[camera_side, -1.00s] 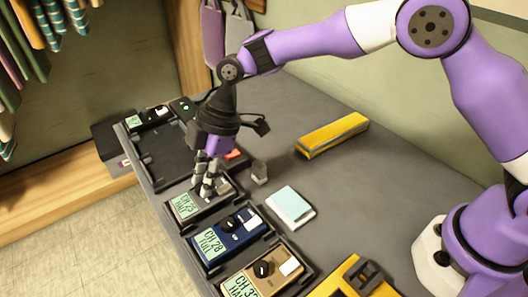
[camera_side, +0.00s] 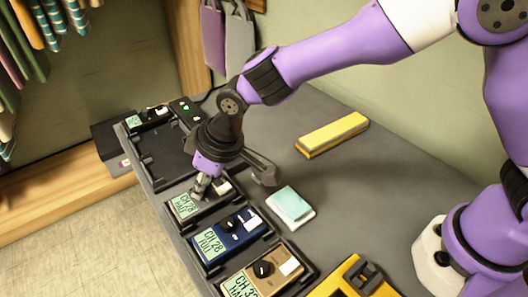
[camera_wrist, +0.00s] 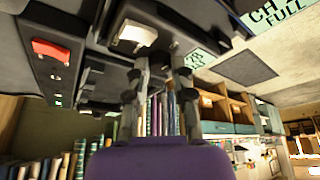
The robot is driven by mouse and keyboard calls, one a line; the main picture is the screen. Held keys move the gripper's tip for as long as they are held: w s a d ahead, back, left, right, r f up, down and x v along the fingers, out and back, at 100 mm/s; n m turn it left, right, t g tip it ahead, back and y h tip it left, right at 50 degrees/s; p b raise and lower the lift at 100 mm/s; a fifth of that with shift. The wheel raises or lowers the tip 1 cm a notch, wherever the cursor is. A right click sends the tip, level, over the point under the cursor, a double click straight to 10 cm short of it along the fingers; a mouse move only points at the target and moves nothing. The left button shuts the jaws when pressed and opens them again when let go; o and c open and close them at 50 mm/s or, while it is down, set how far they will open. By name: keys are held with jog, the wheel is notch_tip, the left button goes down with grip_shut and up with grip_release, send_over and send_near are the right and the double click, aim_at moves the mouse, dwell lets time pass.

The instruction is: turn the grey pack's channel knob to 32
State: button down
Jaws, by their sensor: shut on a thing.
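The grey pack (camera_side: 187,209) sits in a dark cradle in the row along the table's front edge. Its green screen (camera_side: 184,205) seems to read CH 28, HALF, in small, tilted digits. My gripper (camera_side: 199,190) comes down on the pack beside the screen and is shut on its channel knob, which the fingers hide. A white button (camera_side: 223,186) shows just right of the fingers. In the wrist view my two fingers (camera_wrist: 159,68) reach up to the underlit pack, near its white button (camera_wrist: 137,35); the knob is not clear there.
A blue pack (camera_side: 228,236) reading CH 28, FULL, and a tan pack (camera_side: 262,270) stand nearer in the row. An empty dark tray (camera_side: 150,160) lies beyond. A yellow bar (camera_side: 332,134) and a pale block (camera_side: 291,205) lie on the grey table, with clear room between.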

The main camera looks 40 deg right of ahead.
jog(key=shift+s+a+f+m+t+h, duration=0.15)
jog(key=shift+m+h, duration=0.25)
jog(key=shift+m, duration=0.65)
jog(key=shift+w+d+f+m+t+h, duration=0.15)
jog(key=shift+m+h, duration=0.25)
jog(key=shift+m, duration=0.65)
jog(key=shift+s+r, duration=0.1)
jog(key=shift+s, duration=0.05)
jog(key=c, duration=0.7)
grip_release()
jog(key=shift+a, duration=0.1)
jog(key=shift+r, duration=0.15)
jog(key=shift+r, duration=0.2)
jog(key=v, duration=1.1)
jog(key=shift+s+r, duration=0.2)
